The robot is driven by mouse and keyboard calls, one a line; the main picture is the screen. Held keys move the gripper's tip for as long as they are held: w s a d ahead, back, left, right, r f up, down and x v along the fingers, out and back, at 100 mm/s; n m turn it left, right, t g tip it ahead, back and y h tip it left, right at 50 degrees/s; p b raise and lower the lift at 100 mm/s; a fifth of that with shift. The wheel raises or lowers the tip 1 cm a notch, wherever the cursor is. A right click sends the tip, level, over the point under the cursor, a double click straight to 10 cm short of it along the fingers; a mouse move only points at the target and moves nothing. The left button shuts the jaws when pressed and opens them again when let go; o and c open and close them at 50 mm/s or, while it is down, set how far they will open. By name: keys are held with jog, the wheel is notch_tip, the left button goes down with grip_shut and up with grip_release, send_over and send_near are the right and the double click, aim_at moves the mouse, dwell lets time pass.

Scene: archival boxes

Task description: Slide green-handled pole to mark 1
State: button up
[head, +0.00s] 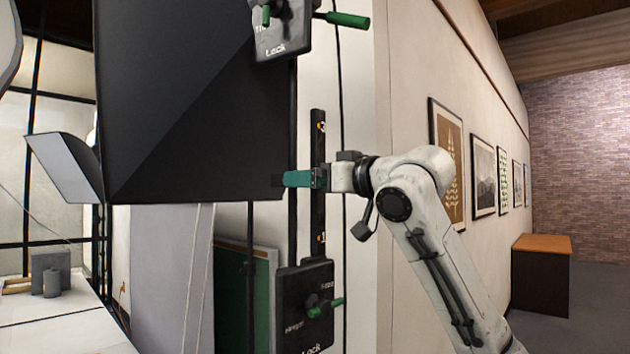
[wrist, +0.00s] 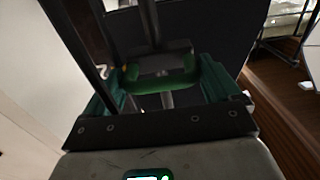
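The black vertical pole rail (head: 319,215) stands against the white wall, with a number that looks like 3 near its top and mark 1 (head: 320,238) near its bottom. My gripper (head: 300,178) reaches the rail from the right, between these two marks and well above mark 1. In the wrist view a green handle (wrist: 160,80) lies between the two teal fingers of my gripper (wrist: 162,72). Its ends appear close to both fingers; whether they press on it is unclear. In the head view my gripper hides the handle.
A large dark panel (head: 190,110) hangs just left of the rail. A lock plate with a green lever (head: 306,305) sits below the rail, and another (head: 283,32) above it. Framed pictures (head: 483,176) line the right wall; a cabinet (head: 541,275) stands farther back.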

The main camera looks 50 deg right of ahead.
jog(key=c, duration=0.9)
notch_tip(320, 180, down, 13)
jog(key=b, duration=0.6)
jog(key=shift+r+b, duration=0.15)
jog(key=shift+b, duration=0.15)
jog(key=o, duration=1.2)
jog(key=shift+s+r, duration=0.1)
jog(key=shift+s, duration=0.45)
jog(key=s+b, duration=0.1)
jog(key=s, duration=0.8)
jog(key=shift+s+d+b, duration=0.2)
jog(key=shift+s+b, duration=0.15)
jog(key=shift+b, duration=0.05)
